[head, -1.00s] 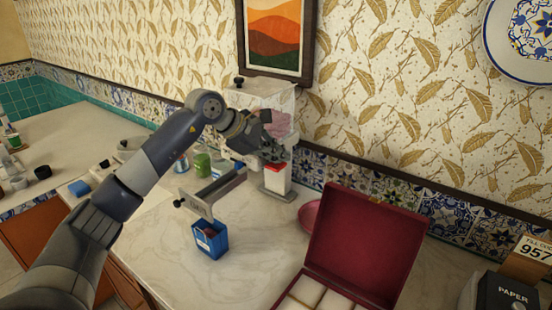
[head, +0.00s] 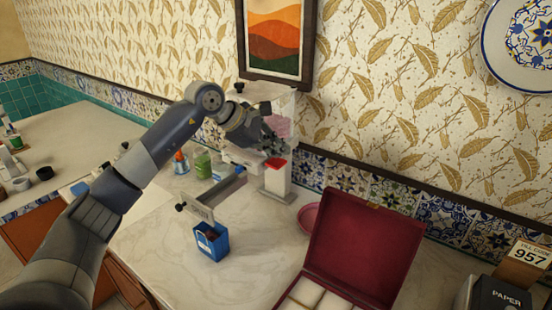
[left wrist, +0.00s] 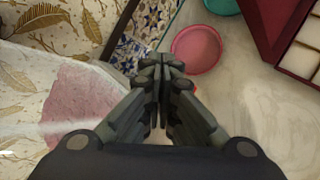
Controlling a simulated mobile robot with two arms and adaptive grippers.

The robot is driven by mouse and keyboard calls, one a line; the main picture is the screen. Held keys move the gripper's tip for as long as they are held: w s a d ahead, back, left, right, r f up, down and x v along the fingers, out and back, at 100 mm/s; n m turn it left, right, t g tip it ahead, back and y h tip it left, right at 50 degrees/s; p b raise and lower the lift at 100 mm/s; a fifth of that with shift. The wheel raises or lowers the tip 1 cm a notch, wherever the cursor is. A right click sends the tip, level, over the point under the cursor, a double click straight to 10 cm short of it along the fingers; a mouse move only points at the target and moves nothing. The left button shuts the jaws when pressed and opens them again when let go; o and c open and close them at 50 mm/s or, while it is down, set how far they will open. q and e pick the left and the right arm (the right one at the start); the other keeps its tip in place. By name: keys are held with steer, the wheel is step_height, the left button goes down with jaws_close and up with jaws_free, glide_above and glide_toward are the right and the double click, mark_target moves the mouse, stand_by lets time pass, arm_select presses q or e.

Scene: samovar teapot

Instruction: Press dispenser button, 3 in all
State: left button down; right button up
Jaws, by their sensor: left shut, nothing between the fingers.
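The dispenser (head: 280,182) stands on the counter against the wall, with a clear tank holding pink contents (head: 284,127). Its red button (head: 276,163) faces up on the front part. My left gripper (head: 274,148) is shut and empty, just above the red button in the head view; a small gap seems to lie between them. In the left wrist view the closed fingertips (left wrist: 164,66) show, with a sliver of red (left wrist: 194,88) beside them; the fingers hide the rest. The pink contents (left wrist: 80,103) show at left there. My right gripper is not in view.
A small blue box (head: 211,242) stands in front of the dispenser, by a metal bracket (head: 215,195). A pink dish (head: 308,219) and an open red case (head: 365,245) are to the right. Bare counter (head: 260,265) lies in front.

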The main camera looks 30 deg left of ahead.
mark_target(277, 164)
arm_select(q)
steer(key=shift+r, duration=0.15)
steer(key=shift+r+p, duration=1.8)
steer(key=shift+r, duration=0.6)
step_height(277, 164, up, 4)
steer(key=p, duration=0.3)
steer(key=shift+d, duration=0.1)
steer(key=shift+f, duration=0.2)
step_height(277, 164, down, 8)
steer(key=b, duration=0.6)
steer(key=shift+f+b, duration=0.25)
steer(key=shift+b, duration=0.1)
stand_by(1.2)
steer(key=shift+f+b, duration=0.3)
steer(key=shift+f, duration=0.15)
